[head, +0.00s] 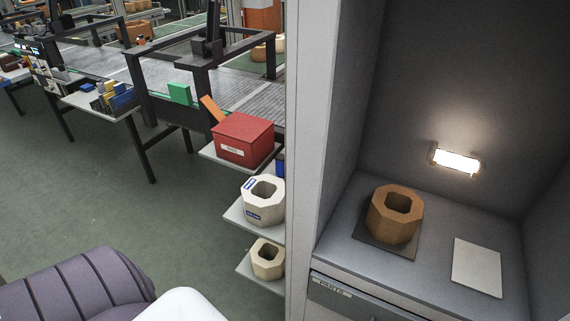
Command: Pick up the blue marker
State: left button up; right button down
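I cannot make out a blue marker for certain in the head view. Small blue patches show on the cream octagonal pot (275,213) on the middle shelf; they look like labels. A small blue thing (280,165) shows partly behind the grey upright panel, too hidden to identify. Neither of my grippers is in view.
A red box (243,138) sits on the upper shelf, and a beige pot (267,262) on the lower one. A lit grey alcove on the right holds a brown pot (382,222) and a white card (477,267). A purple ribbed object (75,290) is near. Floor (150,215) is open.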

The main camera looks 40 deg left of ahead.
aim_at(280, 170)
jog(key=u, duration=1.3)
jog(key=i+j+z, duration=0.15)
jog(key=z, duration=0.6)
jog(key=i+j+z, duration=0.2)
jog(key=j, duration=0.25)
jog(key=i+j+z, duration=0.2)
jog(key=j, duration=0.25)
jog(key=j+z, duration=0.2)
jog(key=j, duration=0.25)
jog(key=i+j+z, duration=0.2)
jog(key=j, duration=0.35)
jog(key=k+l, duration=0.05)
jog(key=k, duration=0.05)
